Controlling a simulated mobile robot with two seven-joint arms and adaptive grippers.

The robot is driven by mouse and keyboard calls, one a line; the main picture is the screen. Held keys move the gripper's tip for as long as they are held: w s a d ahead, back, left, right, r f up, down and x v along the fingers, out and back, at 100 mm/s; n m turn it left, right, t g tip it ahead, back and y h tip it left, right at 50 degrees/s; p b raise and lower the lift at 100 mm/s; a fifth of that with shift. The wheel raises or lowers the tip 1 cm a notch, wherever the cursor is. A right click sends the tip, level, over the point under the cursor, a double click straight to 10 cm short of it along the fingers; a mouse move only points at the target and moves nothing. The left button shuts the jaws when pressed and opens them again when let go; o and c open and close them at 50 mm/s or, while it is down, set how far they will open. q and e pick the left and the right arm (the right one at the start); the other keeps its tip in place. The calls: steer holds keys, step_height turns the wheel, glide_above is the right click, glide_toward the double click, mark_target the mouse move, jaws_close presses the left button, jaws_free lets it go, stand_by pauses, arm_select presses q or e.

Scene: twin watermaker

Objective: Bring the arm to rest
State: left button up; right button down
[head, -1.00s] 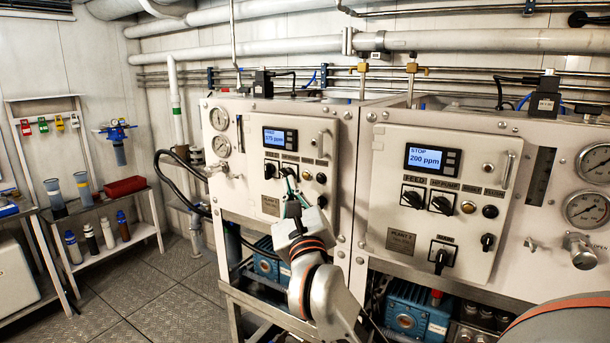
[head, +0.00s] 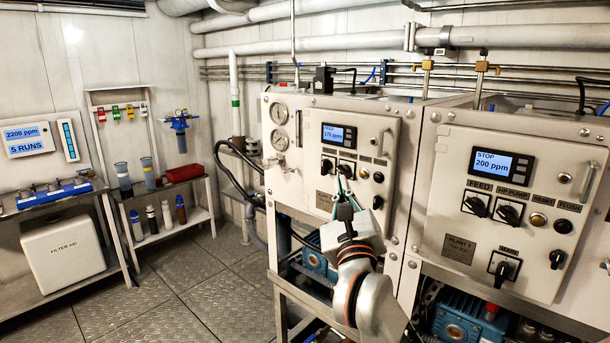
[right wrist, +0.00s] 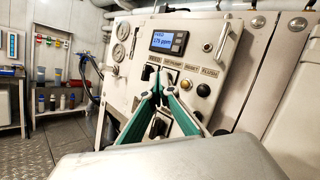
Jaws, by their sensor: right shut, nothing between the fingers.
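My right gripper (head: 341,182) has teal fingers and is in front of the left plant's control panel (head: 385,140), just below its row of black knobs. Its fingers are closed together and empty. In the right wrist view the fingertips (right wrist: 158,74) overlap the area of the feed and HP pump knobs; I cannot tell whether they touch. The hand partly hides the lower panel. The panel's display (head: 338,134) reads 175 ppm under a feed label. My left gripper is not in view.
The right plant's panel (head: 490,200) stands close on the right, its display (head: 490,163) reading STOP, 200 ppm. Blue pumps (head: 465,312) sit below in the frame. A black hose (head: 232,165) hangs left of the plant. Shelves (head: 165,188) stand further left; the plate floor (head: 185,285) between is clear.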

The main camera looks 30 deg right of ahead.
steer(key=s+a+f+n+y, duration=0.3)
steer(key=a+f+n+y, duration=0.35)
steer(key=f+n, duration=0.7)
steer(key=s+a+f+n+y, duration=0.4)
steer(key=a+f+n+y, duration=0.3)
steer(key=f+n, duration=0.65)
steer(key=s+f+n+g+h, duration=0.1)
steer(key=s+f+n+g, duration=0.3)
steer(key=f, duration=1)
steer(key=s+a+f+n+g+h, duration=0.1)
steer(key=s+f+n+g, duration=0.3)
steer(key=s+f+n, duration=0.4)
steer(key=s+f, duration=0.4)
steer(key=f, duration=0.1)
steer(key=shift+a+f+n+g, duration=0.25)
steer(key=shift+f+n+g, duration=0.05)
steer(key=shift+f+n, duration=0.1)
